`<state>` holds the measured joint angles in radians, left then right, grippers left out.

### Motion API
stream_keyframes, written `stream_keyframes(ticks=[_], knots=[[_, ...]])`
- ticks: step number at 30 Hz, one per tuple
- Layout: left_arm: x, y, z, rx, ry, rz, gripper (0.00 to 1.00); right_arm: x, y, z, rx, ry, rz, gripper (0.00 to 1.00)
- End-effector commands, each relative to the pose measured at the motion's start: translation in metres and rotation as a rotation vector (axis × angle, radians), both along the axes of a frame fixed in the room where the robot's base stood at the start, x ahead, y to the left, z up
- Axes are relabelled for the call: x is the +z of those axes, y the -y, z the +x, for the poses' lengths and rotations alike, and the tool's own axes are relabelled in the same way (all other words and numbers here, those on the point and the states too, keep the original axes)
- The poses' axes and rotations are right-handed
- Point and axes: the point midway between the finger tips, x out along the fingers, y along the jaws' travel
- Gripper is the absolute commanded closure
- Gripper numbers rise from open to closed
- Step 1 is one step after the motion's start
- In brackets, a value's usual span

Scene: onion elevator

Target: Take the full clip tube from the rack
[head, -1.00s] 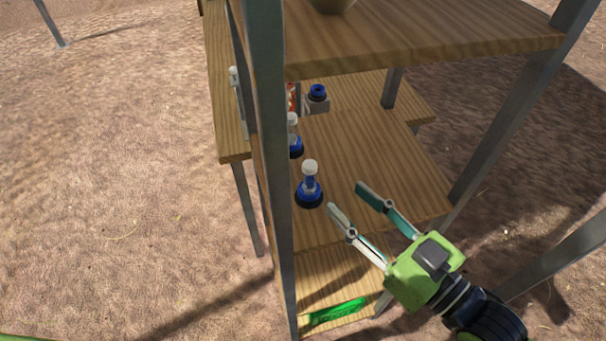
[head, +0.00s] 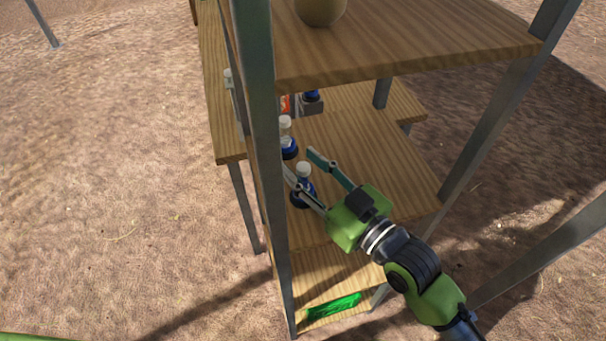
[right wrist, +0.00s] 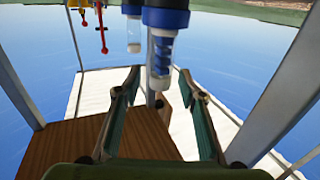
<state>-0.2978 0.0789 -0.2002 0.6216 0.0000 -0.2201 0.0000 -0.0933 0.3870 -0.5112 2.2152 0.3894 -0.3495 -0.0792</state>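A clip tube (head: 301,188) with a white cap and a dark blue base stands upright on the middle shelf of the rack (head: 365,160). In the right wrist view this tube (right wrist: 162,50) appears inverted and shows blue pieces inside. A second white-capped tube (head: 286,136) stands farther back; in the right wrist view it (right wrist: 134,34) looks mostly clear. My right gripper (head: 299,162) is open, its fingers on either side of the nearer tube; I cannot tell whether they touch it. The right wrist view also shows the open fingers (right wrist: 159,76). My left gripper is out of view.
A grey post (head: 262,120) stands close left of the tubes. The upper shelf (head: 410,45) is above, with a yellowish round object (head: 320,9). A blue part on a grey block (head: 311,100) is farther back. A green object (head: 333,306) lies on the lower shelf.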

Motion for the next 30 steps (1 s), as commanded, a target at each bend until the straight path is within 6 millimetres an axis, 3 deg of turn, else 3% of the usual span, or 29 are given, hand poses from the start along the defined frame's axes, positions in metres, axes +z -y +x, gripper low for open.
stream_keyframes(ticks=[8, 12, 13, 23, 30], knots=[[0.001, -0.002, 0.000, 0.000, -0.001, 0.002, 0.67, -0.001, -0.003, 0.003, 0.001, -0.001, -0.001, 0.63], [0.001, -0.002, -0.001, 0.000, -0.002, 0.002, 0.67, -0.001, -0.003, 0.003, 0.000, -0.001, -0.001, 0.96], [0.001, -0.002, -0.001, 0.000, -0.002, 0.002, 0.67, -0.001, -0.003, 0.003, 0.000, -0.001, -0.001, 1.00], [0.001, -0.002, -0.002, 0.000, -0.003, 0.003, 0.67, 0.001, -0.003, 0.003, 0.000, 0.001, -0.001, 1.00], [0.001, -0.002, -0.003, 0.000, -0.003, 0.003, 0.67, 0.039, -0.004, 0.004, 0.001, 0.008, 0.003, 1.00]])
